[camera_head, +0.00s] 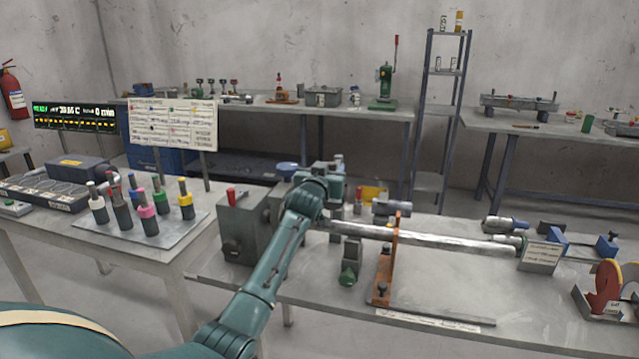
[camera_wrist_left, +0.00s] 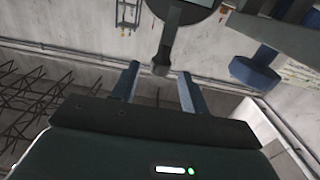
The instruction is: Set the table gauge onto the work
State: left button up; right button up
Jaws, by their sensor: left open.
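The work looks like a long grey metal shaft (camera_head: 440,239) lying level along the bench, through an orange support (camera_head: 386,262). Its left end is near the grey headstock (camera_head: 245,225), partly behind my arm. My left gripper (camera_head: 331,170) is above the shaft's left part, mostly hidden by my wrist. In the left wrist view, the open left gripper (camera_wrist_left: 159,72) has its two fingers apart. A dark round dial with a grey stem (camera_wrist_left: 165,45), perhaps the table gauge, shows beyond them, its stem end between the fingertips. I cannot tell whether they touch. My right gripper is not in view.
A blue knob on a grey part (camera_wrist_left: 255,70) is close at the right in the wrist view. Coloured-collar tools (camera_head: 150,210) stand on the left table. The bench front right of the orange support is mostly clear.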

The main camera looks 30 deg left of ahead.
pick_arm(q)
jog(key=v, duration=0.8)
jog(key=shift+s+b, duration=0.3)
jog(key=shift+s, duration=0.05)
jog(key=shift+d, duration=0.1)
jog(key=shift+c, duration=0.6)
